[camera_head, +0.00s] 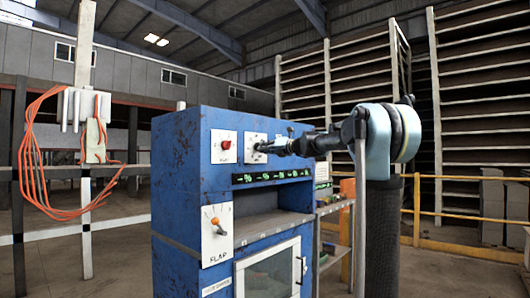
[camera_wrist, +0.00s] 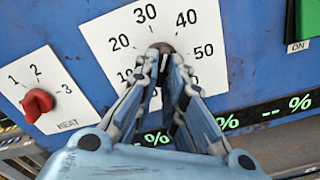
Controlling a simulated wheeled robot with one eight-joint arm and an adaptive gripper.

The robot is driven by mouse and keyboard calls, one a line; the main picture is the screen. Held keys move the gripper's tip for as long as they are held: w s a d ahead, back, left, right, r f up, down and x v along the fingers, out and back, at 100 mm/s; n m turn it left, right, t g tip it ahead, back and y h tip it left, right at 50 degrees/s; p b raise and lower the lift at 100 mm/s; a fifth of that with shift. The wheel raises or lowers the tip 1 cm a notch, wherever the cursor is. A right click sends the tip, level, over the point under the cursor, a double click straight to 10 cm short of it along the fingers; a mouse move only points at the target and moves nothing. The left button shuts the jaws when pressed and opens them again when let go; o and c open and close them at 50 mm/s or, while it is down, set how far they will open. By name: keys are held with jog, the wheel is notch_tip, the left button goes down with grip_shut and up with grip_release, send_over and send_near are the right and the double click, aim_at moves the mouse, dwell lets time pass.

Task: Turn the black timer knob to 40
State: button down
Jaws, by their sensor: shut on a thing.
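The timer dial is a white plate (camera_wrist: 103,35) on the blue cabinet, with 20, 30, 40 and 50 readable around it. It also shows in the head view (camera_head: 249,155). The black timer knob (camera_wrist: 162,47) sits in the middle of the dial, mostly covered by my fingers. My gripper (camera_wrist: 164,62) is shut on the knob, one finger on each side. A pale mark shows between the fingertips, but I cannot tell which number the knob points to. In the head view my gripper (camera_head: 266,146) reaches the dial from the right and hides the knob.
A red HEAT knob (camera_wrist: 38,103) is left of the dial. A green ON button (camera_wrist: 308,18) is to the right. Green displays (camera_head: 270,176) run below. The FLAP lever (camera_head: 215,222) is lower left on the blue cabinet (camera_head: 178,190). Orange cables (camera_head: 30,160) hang farther left.

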jog(key=shift+w+r+m, duration=0.1)
jog(key=shift+m, duration=1.5)
jog(key=c, duration=1.7)
grip_release()
jog(key=shift+w, duration=0.1)
jog(key=v, duration=1.2)
